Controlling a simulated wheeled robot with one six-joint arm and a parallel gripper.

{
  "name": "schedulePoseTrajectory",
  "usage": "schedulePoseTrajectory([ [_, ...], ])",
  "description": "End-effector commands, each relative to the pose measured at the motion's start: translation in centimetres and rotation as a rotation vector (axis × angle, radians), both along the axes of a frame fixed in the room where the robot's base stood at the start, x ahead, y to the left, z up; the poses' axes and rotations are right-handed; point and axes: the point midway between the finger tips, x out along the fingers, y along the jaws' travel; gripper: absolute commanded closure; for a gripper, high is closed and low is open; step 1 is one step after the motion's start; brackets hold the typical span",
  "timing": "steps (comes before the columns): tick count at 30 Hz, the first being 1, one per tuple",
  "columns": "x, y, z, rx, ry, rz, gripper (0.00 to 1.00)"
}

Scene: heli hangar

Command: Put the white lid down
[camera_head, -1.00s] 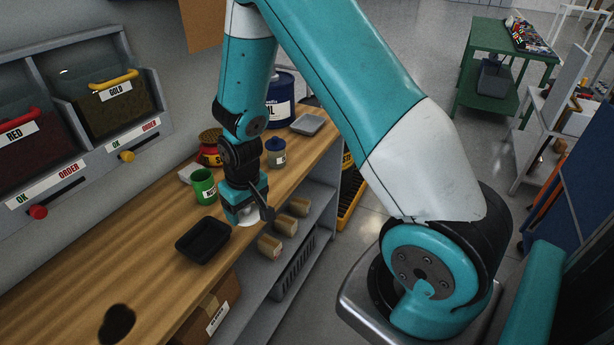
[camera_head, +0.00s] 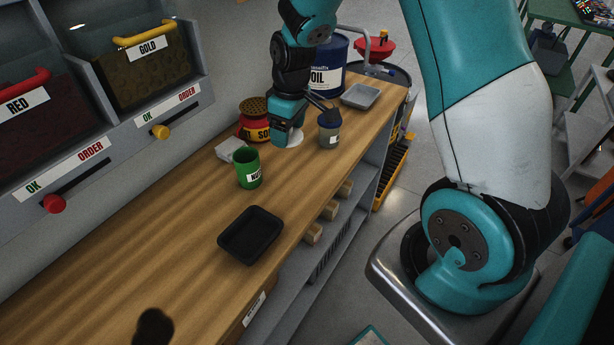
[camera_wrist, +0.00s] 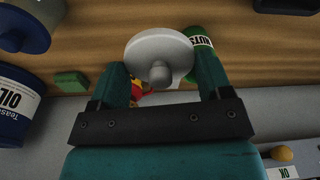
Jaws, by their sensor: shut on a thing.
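The white lid (camera_head: 292,139) is a round disc with a knob, under my gripper (camera_head: 285,132) in the head view. In the wrist view the white lid (camera_wrist: 150,48) shows whole, its knob facing me between the two fingers of my gripper (camera_wrist: 161,76). My gripper is shut on the lid. The lid is close over the wooden counter (camera_head: 205,250); I cannot tell whether it touches. The lid is between the red pot with a perforated gold top (camera_head: 254,122) and the small blue-lidded jar (camera_head: 329,133).
A green NUTS cup (camera_head: 249,168), a pale block (camera_head: 231,149) and a black tray (camera_head: 251,234) stand nearer on the counter. A blue OIL drum (camera_head: 326,68) and a grey tray (camera_head: 361,96) are beyond. Bins with red and gold handles line the left. Bare counter lies around the black tray.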

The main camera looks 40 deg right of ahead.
Motion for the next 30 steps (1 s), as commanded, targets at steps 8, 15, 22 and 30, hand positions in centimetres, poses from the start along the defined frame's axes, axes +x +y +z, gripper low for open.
schedulePoseTrajectory([
  [8, -0.7, -4.0, 5.1, 0.004, -0.024, 0.600, 0.50],
  [15, -1.8, -5.1, 7.0, 0.008, -0.025, 0.822, 0.50],
  [22, -1.9, -5.0, 1.8, 0.012, -0.019, 0.834, 0.50],
  [30, -1.9, -5.0, -5.5, 0.011, -0.020, 0.833, 0.50],
])
